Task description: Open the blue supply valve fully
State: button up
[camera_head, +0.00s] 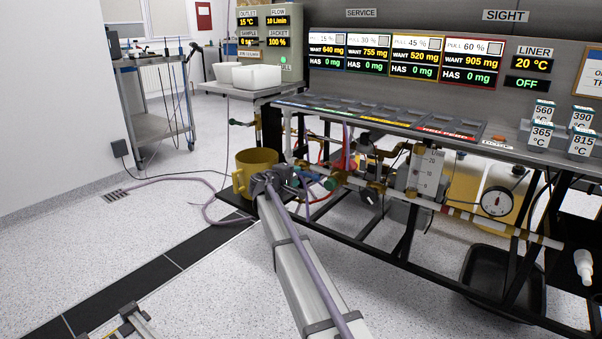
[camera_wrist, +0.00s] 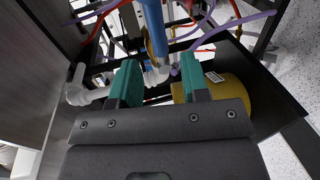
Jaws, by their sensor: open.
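In the wrist view my gripper (camera_wrist: 158,82) is open, with its two teal fingers apart and nothing clamped between them. A blue bar or pipe (camera_wrist: 152,22) comes down from the top, just beyond the gap between the fingertips. A brass disc (camera_wrist: 149,48) and a pale fitting (camera_wrist: 156,74) sit by its lower end. I cannot tell for sure whether the blue part is the supply valve's handle or a pipe, nor how far the valve is turned. In the head view my arm reaches into the pipework under the bench, and the valve is too small and cluttered to make out.
A yellow mug-shaped container (camera_head: 257,172) stands beside my wrist on a dark base. Purple, red and blue hoses run close around the fingers. Brass fittings, a round gauge (camera_head: 496,201) and a black bin (camera_head: 498,275) lie right. Open floor is left.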

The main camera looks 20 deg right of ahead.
jog(key=v, duration=0.6)
jog(key=shift+p, duration=0.35)
jog(key=s+f+m+g+y+p, duration=0.1)
jog(key=s+f+m+g+y, duration=0.15)
jog(key=s, duration=0.65)
jog(key=s+f+m+g+y+p, duration=0.2)
jog(key=s+f+g+y, duration=0.15)
jog(key=s, duration=0.55)
jog(key=s+a+r+m+g+y+p, duration=0.15)
jog(key=s+a+y+p, duration=0.25)
jog(key=s, duration=0.9)
jog(key=s+a+r+m+g+y+p, duration=0.1)
jog(key=s+a+g+y+p, duration=0.2)
jog(key=s, duration=1.1)
notch_tip(320, 180, up, 38)
jog(key=t+p, duration=0.1)
jog(key=p, duration=3.7)
jog(key=shift+w+a, duration=0.35)
